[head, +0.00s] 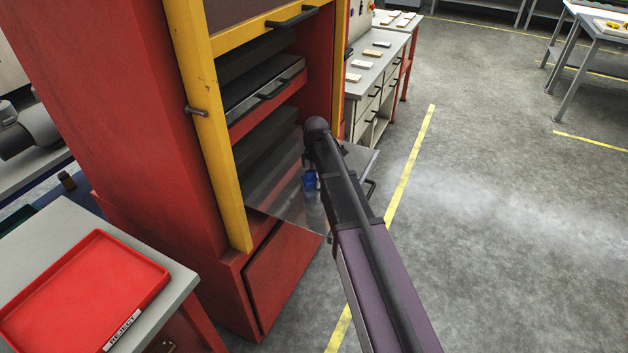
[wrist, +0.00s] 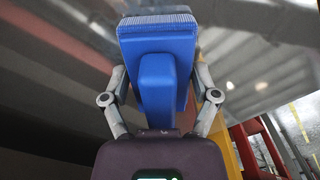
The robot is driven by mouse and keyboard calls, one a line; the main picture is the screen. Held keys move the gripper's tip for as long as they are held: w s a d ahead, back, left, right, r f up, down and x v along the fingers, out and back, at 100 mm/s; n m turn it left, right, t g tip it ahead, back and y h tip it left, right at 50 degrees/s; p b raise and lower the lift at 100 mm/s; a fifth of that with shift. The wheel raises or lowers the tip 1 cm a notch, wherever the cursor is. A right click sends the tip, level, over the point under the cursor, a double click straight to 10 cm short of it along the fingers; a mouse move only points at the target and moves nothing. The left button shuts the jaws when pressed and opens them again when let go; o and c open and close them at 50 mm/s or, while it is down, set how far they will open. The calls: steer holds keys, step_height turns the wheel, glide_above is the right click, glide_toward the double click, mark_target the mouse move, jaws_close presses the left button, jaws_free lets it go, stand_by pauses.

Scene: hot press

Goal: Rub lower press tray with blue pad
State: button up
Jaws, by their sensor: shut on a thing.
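My gripper (wrist: 160,98) is shut on the pad's blue grip, one finger on each side. In the head view the blue pad (head: 309,180) shows small beside my arm at the press opening. The lower press tray (head: 290,200) is a shiny grey plate sticking out of the red press. The pad is over or on this tray; whether it touches cannot be told. My arm hides part of the tray's right side.
The red press (head: 140,100) has a yellow frame (head: 205,110) left of the opening and an upper tray (head: 265,90) above. A red bin tray (head: 85,290) lies on a grey table at lower left. A grey bench (head: 375,65) stands behind. Open floor (head: 500,200) lies right.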

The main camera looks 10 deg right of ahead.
steer(key=shift+w+d, duration=0.65)
steer(key=shift+w, duration=0.25)
steer(key=shift+w, duration=0.1)
steer(key=shift+w+d, duration=0.55)
steer(key=shift+w, duration=0.15)
steer(key=shift+w+d, duration=0.5)
steer(key=shift+w, duration=0.2)
steer(key=shift+s, duration=0.1)
steer(key=shift+s+d+f, duration=0.1)
steer(key=shift+s+d, duration=0.3)
steer(key=shift+d, duration=0.2)
steer(key=shift+c, duration=0.4)
steer(key=shift+s, duration=0.15)
